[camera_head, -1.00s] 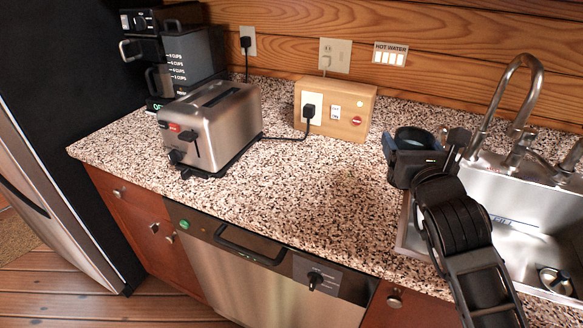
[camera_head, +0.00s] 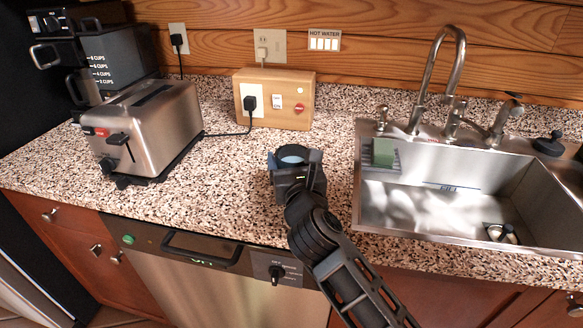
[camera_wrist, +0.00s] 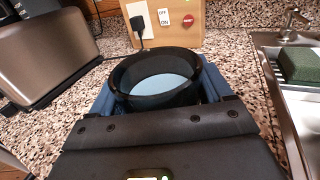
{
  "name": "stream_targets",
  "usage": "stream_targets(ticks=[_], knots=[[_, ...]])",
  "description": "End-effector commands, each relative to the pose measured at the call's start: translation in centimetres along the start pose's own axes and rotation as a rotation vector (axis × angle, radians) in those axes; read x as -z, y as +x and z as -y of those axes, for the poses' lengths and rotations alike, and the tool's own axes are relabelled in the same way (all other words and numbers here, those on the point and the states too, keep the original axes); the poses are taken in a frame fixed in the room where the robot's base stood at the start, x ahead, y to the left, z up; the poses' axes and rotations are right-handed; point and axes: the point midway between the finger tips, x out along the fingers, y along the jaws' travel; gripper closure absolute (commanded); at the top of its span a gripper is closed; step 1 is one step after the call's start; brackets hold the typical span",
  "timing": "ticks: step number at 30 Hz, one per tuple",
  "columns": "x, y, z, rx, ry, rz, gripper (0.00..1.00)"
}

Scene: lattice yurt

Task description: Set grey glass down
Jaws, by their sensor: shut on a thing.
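The grey glass (camera_wrist: 160,66) shows in the wrist view as a dark round rim with a pale blue inside, upright between my fingers. In the head view its rim (camera_head: 292,152) shows just above my gripper (camera_head: 294,160). My gripper is shut on it, with a blue-edged finger on each side. It is over the speckled counter (camera_head: 230,184), between the toaster and the sink. My gripper hides the glass's lower part, so I cannot tell whether its base touches the counter.
A steel toaster (camera_head: 150,130) stands to the left, with a coffee maker (camera_head: 95,60) behind it. A wooden socket box (camera_head: 273,99) with a plugged cord is behind the glass. The sink (camera_head: 460,190), holding a green sponge (camera_head: 383,152), is to the right. Counter around the glass is clear.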

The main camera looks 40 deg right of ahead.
Motion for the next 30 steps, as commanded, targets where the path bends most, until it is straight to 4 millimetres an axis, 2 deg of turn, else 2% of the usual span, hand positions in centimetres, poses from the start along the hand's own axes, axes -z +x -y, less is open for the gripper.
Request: stream_targets(ticks=[3, 15, 16, 22, 30], knots=[[1.14, 0.01, 0.0, 0.0, -0.001, 0.0, 0.58], [1.5, 0.01, 0.03, 0.0, 0.0, 0.001, 0.58], [1.52, 0.01, 0.02, 0.0, 0.0, 0.001, 0.2], [1.44, 0.01, 0.01, 0.0, 0.0, 0.001, 0.01], [1.26, 0.01, 0.0, 0.0, 0.0, 0.001, 0.0]])
